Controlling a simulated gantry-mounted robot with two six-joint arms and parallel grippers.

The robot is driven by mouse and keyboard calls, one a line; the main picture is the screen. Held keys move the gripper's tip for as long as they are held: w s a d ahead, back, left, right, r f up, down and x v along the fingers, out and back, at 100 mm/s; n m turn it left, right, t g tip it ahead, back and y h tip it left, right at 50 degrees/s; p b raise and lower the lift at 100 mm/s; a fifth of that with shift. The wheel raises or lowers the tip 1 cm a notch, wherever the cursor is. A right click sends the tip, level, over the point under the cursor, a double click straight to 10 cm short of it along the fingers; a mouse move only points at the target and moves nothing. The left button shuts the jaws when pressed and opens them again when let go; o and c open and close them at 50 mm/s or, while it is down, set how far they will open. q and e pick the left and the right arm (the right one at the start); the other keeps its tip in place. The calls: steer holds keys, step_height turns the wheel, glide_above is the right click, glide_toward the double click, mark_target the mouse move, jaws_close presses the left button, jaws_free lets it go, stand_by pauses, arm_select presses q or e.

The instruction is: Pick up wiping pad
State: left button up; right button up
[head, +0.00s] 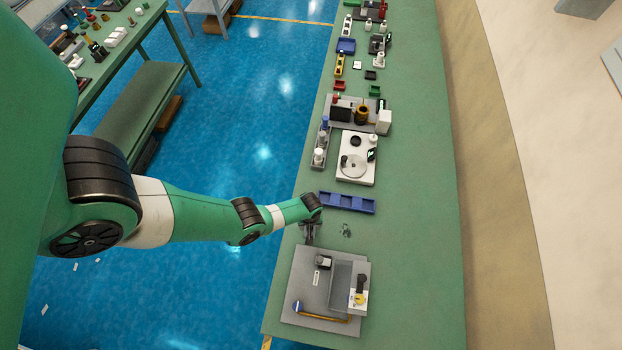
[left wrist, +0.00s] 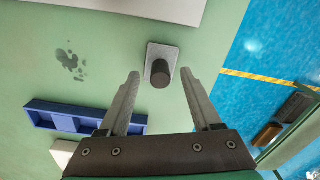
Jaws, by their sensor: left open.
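In the left wrist view, the wiping pad appears as a pale square plate (left wrist: 173,53) with a dark round knob (left wrist: 160,75) on top, lying on the green table. My left gripper (left wrist: 161,80) is open, with its two fingers spread to either side of the knob and nothing held. The fingers appear apart from the pad; the height gap is hard to tell. In the head view, my left gripper (head: 309,236) is small and points down near the table's left edge, and I cannot make out the pad under it. My right gripper is not in view.
A dark stain (left wrist: 72,65) marks the table beside the pad. A blue compartment tray (head: 347,203) lies behind the gripper. A grey board with fixtures (head: 305,285) lies in front. The table's left edge, above the blue floor (head: 250,160), is close. Free table lies to the right.

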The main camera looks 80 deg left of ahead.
arm_select(q)
steer(key=shift+f, duration=0.7)
steer(key=shift+r, duration=0.15)
jaws_close()
steer(key=shift+r, duration=0.1)
